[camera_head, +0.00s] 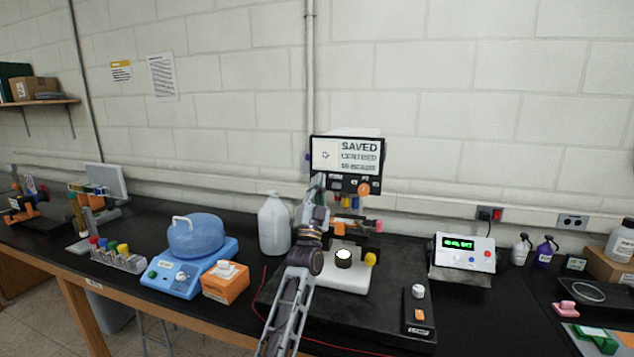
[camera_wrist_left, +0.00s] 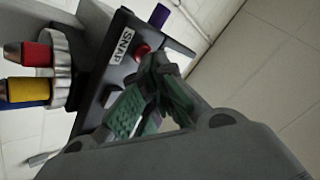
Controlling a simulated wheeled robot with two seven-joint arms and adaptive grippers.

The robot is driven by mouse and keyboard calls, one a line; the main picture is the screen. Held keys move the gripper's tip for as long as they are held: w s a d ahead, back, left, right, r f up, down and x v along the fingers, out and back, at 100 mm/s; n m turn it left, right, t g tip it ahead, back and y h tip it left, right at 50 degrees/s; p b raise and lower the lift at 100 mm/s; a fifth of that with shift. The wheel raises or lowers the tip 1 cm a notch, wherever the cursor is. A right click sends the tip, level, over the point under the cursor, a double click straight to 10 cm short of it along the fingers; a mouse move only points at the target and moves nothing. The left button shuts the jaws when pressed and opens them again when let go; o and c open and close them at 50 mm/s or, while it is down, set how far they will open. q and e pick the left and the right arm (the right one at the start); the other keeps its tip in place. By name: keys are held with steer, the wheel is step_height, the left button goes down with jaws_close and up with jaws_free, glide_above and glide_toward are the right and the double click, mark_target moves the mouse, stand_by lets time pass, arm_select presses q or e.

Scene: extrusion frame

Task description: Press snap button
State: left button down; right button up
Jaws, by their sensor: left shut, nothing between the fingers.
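The snap button (camera_wrist_left: 142,51) is a small red button beside a white label reading SNAP (camera_wrist_left: 124,46), on a dark panel in the left wrist view. In the head view my gripper hides it or it is too small to make out. The monitor (camera_head: 346,155) above shows SAVED and a line like CENTERED. My left gripper (camera_head: 320,183) is just below the monitor's lower left corner. In the left wrist view its green-padded fingertips (camera_wrist_left: 158,62) are together and empty, close beside the button; I cannot tell whether they touch it. My right gripper is not in view.
The microscope's light (camera_head: 343,257) glows on its white base. A small black switch box (camera_head: 418,312) stands in front. A white jug (camera_head: 274,225) and an orange box (camera_head: 225,284) stand left of my arm. A display unit (camera_head: 461,257) stands to the right.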

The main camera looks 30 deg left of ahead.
arm_select(q)
steer(key=shift+s+d, duration=0.1)
steer(key=shift+s, duration=0.1)
steer(key=shift+s+d+p, duration=0.1)
steer(key=shift+s+p, duration=0.2)
steer(key=shift+s, duration=0.3)
steer(key=shift+s, duration=0.1)
steer(key=shift+s+d+p, duration=0.2)
steer(key=shift+s+p, duration=0.05)
steer(key=shift+s, duration=0.55)
steer(key=shift+s+d+p, duration=0.2)
steer(key=shift+s, duration=0.55)
steer(key=shift+s+d+p, duration=0.2)
steer(key=shift+s+p, duration=0.05)
steer(key=shift+s, duration=0.55)
